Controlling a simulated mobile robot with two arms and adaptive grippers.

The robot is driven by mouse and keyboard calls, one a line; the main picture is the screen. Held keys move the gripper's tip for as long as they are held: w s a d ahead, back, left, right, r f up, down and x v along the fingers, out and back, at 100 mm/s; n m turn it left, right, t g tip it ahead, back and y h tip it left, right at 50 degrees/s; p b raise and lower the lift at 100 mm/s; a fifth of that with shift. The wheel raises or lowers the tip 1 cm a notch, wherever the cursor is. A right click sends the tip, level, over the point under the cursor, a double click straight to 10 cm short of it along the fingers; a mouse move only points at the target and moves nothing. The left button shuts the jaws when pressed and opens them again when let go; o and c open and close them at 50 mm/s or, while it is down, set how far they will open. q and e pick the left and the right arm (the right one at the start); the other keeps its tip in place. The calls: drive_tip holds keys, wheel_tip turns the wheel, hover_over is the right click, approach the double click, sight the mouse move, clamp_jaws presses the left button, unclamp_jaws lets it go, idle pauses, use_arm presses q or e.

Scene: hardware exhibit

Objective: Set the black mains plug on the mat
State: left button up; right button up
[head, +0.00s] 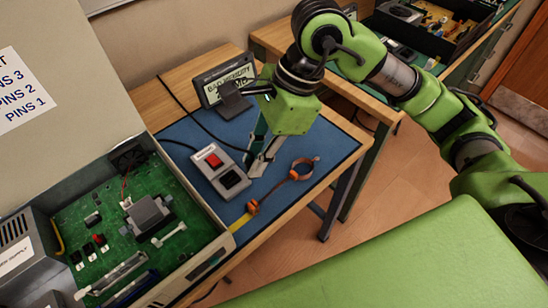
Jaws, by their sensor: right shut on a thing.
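My right gripper (258,166) points down over the blue mat (307,140), just right of a grey switch box. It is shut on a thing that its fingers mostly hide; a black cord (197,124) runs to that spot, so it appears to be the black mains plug. I cannot tell whether the plug touches the mat. My left gripper is not in view.
The grey box (203,172) has a red switch and black socket. A display (226,83) stands behind. An orange strap (293,175) lies right of the gripper. An open case with a green circuit board (100,222) is at left.

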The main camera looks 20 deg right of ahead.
drive_tip(key=w+d+f+p, duration=0.1)
drive_tip(key=w+f, duration=0.2)
drive_tip(key=w, duration=0.1)
drive_tip(key=w+d+f+p, duration=0.1)
drive_tip(key=w+f, duration=0.2)
drive_tip(key=w, duration=0.1)
drive_tip(key=w+d+f+p, duration=0.1)
drive_tip(key=w+d+f, duration=0.1)
drive_tip(key=w, duration=0.2)
drive_tip(key=shift+f, duration=0.4)
drive_tip(key=shift+w+f, duration=0.15)
drive_tip(key=shift+w+d+f, duration=0.1)
drive_tip(key=shift+d+f, duration=0.1)
drive_tip(key=shift+f, duration=0.15)
wheel_tip(320, 180, down, 2)
drive_tip(key=shift+f+p, duration=0.2)
drive_tip(key=shift+p, duration=0.55)
drive_tip(key=shift+f, duration=0.3)
drive_tip(key=o, duration=0.4)
drive_tip(key=shift+f+b, duration=0.1)
drive_tip(key=shift+b, duration=0.25)
drive_tip(key=o, duration=0.4)
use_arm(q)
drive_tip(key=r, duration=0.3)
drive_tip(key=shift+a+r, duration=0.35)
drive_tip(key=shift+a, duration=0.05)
use_arm(e)
drive_tip(key=shift+o, duration=0.2)
